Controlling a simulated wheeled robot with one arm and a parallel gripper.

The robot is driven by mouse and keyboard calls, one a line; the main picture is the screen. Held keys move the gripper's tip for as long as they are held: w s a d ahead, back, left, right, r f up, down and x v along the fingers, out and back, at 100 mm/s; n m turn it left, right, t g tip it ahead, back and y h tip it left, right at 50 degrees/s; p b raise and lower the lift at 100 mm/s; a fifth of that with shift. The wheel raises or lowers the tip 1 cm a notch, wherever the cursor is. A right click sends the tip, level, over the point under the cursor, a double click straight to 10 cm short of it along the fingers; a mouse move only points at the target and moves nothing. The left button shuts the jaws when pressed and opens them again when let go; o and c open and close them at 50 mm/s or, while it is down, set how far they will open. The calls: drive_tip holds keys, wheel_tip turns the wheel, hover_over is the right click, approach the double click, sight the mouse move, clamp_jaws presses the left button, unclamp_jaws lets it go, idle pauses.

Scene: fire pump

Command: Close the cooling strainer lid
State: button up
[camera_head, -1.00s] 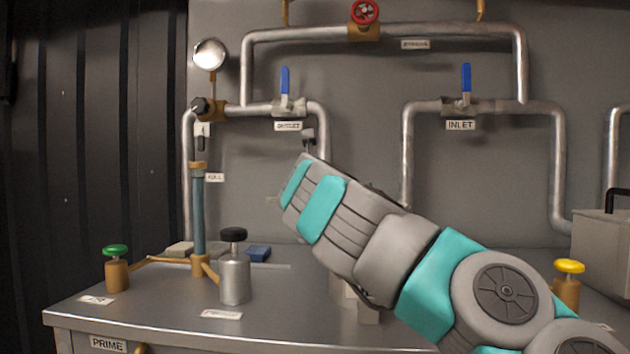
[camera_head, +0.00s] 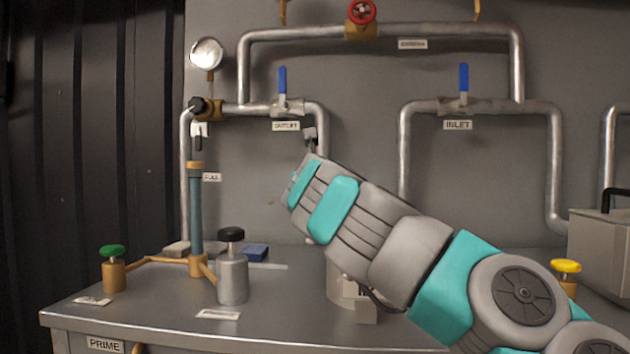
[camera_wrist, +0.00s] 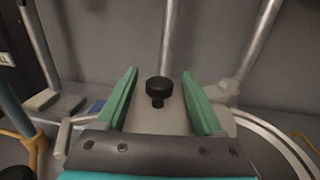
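In the wrist view, a black round knob (camera_wrist: 158,90) stands on a pale grey plate (camera_wrist: 160,119), which looks like the strainer lid. My gripper (camera_wrist: 160,74) is open, with one green finger on each side of the knob and a gap on both sides. A curved pale rim (camera_wrist: 275,137), likely the strainer body, shows at the right. In the head view, my arm hides most of the strainer; part of a pale round body (camera_head: 340,286) shows below it. The lid's exact angle cannot be told.
A grey cylinder with a black knob (camera_head: 232,278) and a green-knobbed valve (camera_head: 112,268) stand at the left of the metal bench (camera_head: 150,318). Pipes with blue-handled valves run along the wall behind. A yellow-knobbed valve (camera_head: 566,270) and a grey box (camera_head: 600,245) are at the right.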

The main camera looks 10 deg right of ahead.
drive_tip(key=shift+s, duration=0.15)
drive_tip(key=s+a, duration=0.1)
drive_tip(key=s, duration=0.6)
drive_tip(key=shift+s+a, duration=0.2)
drive_tip(key=shift+a, duration=0.05)
